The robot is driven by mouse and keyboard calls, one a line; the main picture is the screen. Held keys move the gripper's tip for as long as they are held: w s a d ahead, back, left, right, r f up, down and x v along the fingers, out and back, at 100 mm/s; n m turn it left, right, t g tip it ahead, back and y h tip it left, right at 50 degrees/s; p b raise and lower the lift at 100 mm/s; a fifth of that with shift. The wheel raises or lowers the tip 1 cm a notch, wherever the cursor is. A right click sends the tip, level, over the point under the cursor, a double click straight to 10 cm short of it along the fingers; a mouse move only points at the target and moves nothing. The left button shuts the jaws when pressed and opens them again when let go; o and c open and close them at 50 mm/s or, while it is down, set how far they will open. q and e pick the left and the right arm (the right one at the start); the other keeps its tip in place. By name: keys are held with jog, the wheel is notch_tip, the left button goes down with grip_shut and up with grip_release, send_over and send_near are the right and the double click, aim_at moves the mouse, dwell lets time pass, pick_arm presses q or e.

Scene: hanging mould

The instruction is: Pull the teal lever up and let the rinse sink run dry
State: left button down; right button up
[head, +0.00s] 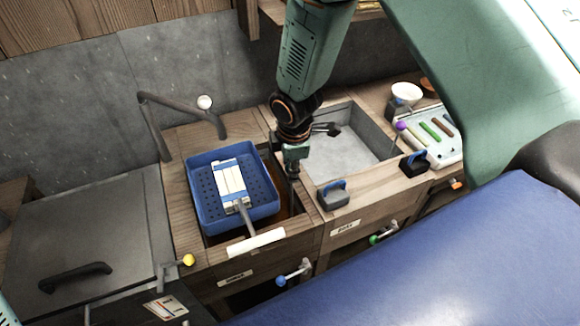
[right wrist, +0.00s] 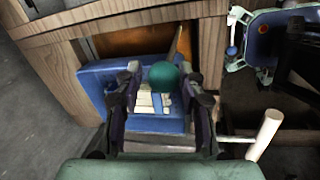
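The teal lever's round knob (right wrist: 164,75) shows in the right wrist view, between the two fingers of my right gripper (right wrist: 160,88). The fingers are apart, with a gap visible beside the knob. In the head view my right gripper (head: 292,172) points down at the right edge of the left sink opening, beside the blue basket, and hides the lever there. The left sink (head: 285,200) has a brown-orange inside, largely covered by the basket. I cannot tell its liquid level. My left gripper is not in view.
The perforated blue basket (head: 205,213) holds a white slatted piece (head: 230,178). A white handle (head: 256,242) lies across the counter's front. The grey right sink (head: 345,150) holds a dark tool. Blue (head: 281,281) and green (head: 375,239) valve knobs project below.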

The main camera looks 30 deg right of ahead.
jog(key=shift+o, duration=1.1)
jog(key=shift+s, duration=0.25)
jog(key=shift+w+a+f, duration=0.1)
jog(key=shift+w+f, duration=0.05)
jog(key=shift+w, duration=0.15)
notch_tip(320, 180, up, 12)
jog(key=s, duration=0.2)
jog(key=shift+s+a, duration=0.2)
jog(key=shift+s, duration=0.1)
jog(key=shift+w+f, duration=0.15)
jog(key=shift+w, duration=0.05)
